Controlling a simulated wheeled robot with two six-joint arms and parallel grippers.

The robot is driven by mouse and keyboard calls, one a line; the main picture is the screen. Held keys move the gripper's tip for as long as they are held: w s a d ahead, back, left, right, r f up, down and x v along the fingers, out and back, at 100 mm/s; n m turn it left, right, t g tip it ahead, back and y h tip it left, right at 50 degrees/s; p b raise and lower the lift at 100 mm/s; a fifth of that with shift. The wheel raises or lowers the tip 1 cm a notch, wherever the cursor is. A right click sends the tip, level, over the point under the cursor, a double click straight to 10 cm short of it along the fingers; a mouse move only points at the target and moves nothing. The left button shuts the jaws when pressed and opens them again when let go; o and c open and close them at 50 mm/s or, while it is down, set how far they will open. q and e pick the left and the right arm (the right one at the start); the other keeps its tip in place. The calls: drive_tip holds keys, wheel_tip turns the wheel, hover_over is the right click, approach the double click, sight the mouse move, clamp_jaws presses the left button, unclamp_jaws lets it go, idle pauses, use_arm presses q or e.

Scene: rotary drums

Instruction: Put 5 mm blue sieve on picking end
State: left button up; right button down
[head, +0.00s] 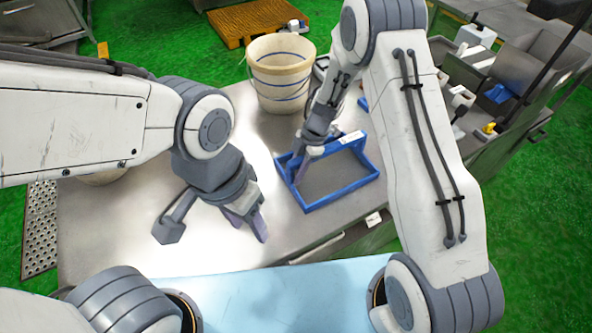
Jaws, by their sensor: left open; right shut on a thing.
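A blue rectangular sieve (338,196) with a grey mesh and a small white label on its far edge is over the right part of the steel table. My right gripper (297,172) is shut on the sieve's left side. I cannot tell whether the sieve rests on the table or is held just above it. My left gripper (250,226) is open and empty over the middle of the table, to the left of the sieve. Nothing marks a picking end that I can make out.
The steel table (120,232) is bare at front left. A cream bucket (281,78) stands behind the sieve, and another blue item (363,103) is partly hidden by my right arm. Sinks and bottles (476,37) stand at right. A pale blue surface (270,300) lies in front.

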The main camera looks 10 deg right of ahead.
drive_tip(key=c, duration=0.6)
unclamp_jaws()
drive_tip(key=b+v, duration=0.1)
drive_tip(key=v, duration=1)
drive_tip(key=shift+d+r+b, duration=0.1)
drive_tip(key=shift+r+b, duration=0.15)
drive_tip(key=shift+b, duration=0.15)
drive_tip(key=w+a+r+m+t+y, duration=0.1)
drive_tip(key=w+a+r+m+t, duration=0.2)
drive_tip(key=a+r+t, duration=0.3)
drive_tip(key=w+a+r+m+t, duration=0.25)
drive_tip(key=a+r+t, duration=0.2)
drive_tip(key=r, duration=0.45)
drive_tip(key=s+d+f+m+g+h, duration=0.2)
drive_tip(key=s+m+g, duration=0.2)
drive_tip(key=s, duration=1.2)
drive_tip(key=s+d+f+m+g+h, duration=0.2)
drive_tip(key=s+m+g, duration=0.3)
drive_tip(key=s, duration=1.1)
drive_tip(key=shift+s+d+f, duration=0.25)
drive_tip(key=shift+s+d, duration=0.15)
drive_tip(key=shift+d, duration=0.35)
